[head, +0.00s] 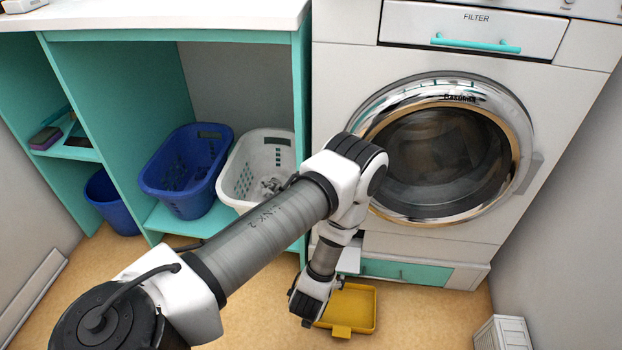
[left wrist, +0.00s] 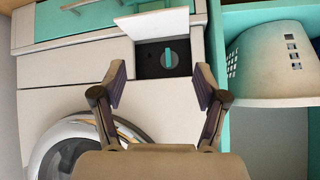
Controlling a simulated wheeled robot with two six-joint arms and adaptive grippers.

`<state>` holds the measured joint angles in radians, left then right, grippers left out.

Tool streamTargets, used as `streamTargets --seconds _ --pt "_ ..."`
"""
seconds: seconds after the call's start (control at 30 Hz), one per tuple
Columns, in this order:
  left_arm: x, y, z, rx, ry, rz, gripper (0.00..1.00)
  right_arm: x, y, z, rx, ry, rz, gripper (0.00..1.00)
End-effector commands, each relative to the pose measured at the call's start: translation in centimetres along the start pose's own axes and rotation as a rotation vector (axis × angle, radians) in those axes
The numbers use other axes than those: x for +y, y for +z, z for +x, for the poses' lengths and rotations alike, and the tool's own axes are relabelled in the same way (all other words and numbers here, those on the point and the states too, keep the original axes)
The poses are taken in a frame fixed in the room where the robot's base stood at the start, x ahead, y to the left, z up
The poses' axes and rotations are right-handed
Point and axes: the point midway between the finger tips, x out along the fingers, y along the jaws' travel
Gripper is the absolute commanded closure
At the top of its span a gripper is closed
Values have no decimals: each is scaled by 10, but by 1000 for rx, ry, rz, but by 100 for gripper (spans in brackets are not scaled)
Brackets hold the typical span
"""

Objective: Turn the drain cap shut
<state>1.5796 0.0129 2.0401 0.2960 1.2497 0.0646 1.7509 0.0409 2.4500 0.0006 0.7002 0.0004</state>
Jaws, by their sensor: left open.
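The drain cap (left wrist: 169,60) shows in the left wrist view as a round dark cap with a teal grip bar. It sits in a dark square recess low in the washer's front. The bar runs roughly up and down in that picture. A white flap (left wrist: 152,22) stands open beside the recess; it also shows in the head view (head: 349,259). My left gripper (left wrist: 160,68) is open and empty, its fingers on either side of the line to the cap, apparently short of it. In the head view my arm hides the cap, and the fingers cannot be made out. My right gripper is not in view.
A yellow tray (head: 362,306) lies on the floor below the flap. The washer door (head: 440,150) is shut above. A teal shelf unit holds a blue basket (head: 183,183) and a white basket (head: 240,160). A white box (head: 503,333) stands at the lower right.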

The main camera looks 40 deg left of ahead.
Motion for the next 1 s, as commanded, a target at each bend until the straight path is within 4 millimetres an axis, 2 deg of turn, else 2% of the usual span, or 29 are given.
streamTargets --seconds 0.03,0.17,0.4,0.5,0.67,1.0 --pt "-1 -5 -18 -41 10 11 27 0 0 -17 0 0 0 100" --pt "-3 1 -51 -161 38 42 27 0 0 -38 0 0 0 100" --pt "-6 11 -100 -329 79 88 27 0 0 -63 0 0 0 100" --pt "-7 15 -114 -377 92 103 27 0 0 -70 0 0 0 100" --pt "-8 19 -124 -411 100 113 27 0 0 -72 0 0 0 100" --pt "-8 20 -123 -412 100 113 27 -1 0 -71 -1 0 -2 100"
